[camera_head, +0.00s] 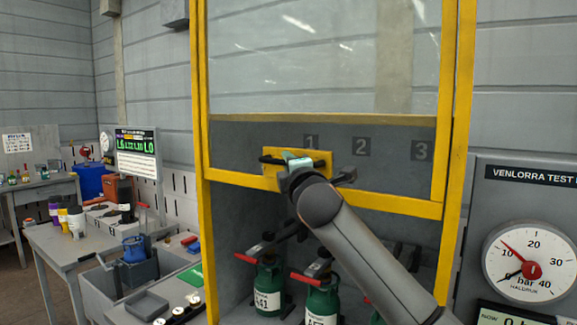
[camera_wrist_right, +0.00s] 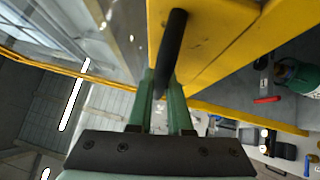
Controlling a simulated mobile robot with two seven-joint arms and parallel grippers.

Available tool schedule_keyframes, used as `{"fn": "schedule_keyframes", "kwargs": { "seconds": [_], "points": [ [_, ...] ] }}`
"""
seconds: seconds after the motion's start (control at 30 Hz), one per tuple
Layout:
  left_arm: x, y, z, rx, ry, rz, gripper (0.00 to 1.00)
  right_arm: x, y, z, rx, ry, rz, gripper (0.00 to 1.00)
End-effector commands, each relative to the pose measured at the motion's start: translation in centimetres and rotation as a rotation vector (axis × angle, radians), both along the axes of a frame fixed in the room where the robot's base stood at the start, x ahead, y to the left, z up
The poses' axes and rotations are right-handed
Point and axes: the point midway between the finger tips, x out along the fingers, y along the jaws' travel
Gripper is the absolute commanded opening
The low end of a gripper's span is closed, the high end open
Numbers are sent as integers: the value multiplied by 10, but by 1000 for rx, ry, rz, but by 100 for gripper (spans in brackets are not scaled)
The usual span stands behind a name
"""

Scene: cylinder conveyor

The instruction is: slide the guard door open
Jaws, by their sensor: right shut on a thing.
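The guard door is a clear panel in a yellow frame (camera_head: 385,201) in the head view. Its bottom rail is above several green cylinders (camera_head: 268,288), with open space below it. A black bar handle (camera_head: 270,159) is on a yellow plate on the door's lower part; the handle also shows in the wrist view (camera_wrist_right: 174,45). My right gripper (camera_head: 293,160) is shut on the handle. In the wrist view its green fingers (camera_wrist_right: 163,85) are on either side of the bar. My arm hides part of the rail and cylinders. My left gripper is not in view.
Yellow posts (camera_head: 199,130) stand at both sides of the door. A pressure gauge (camera_head: 529,262) is on a grey panel at the right. A table (camera_head: 70,245) with cups and a grey bin (camera_head: 115,275) stand at the left. Numbers 1, 2 and 3 mark the back wall.

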Motion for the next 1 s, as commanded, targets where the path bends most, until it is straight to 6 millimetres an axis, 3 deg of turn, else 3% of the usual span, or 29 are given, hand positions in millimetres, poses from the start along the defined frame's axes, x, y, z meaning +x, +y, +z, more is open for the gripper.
{"fn": "schedule_keyframes", "kwargs": {
  "seconds": [0.03, 0.07, 0.3, 0.73, 1.0],
  "points": [
    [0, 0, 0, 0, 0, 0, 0, 0, -1, 0, -1, -1, -1, 0],
    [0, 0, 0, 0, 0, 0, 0, 0, -1, 0, -1, -1, -1, 18],
    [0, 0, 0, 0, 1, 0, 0, 0, 0, 0, -1, 0, -1, 45],
    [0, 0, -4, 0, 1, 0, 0, -6, -2, -3, 0, 0, -1, 47],
    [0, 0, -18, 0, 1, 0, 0, -36, -8, -8, 0, -2, 0, 47]
  ]
}}
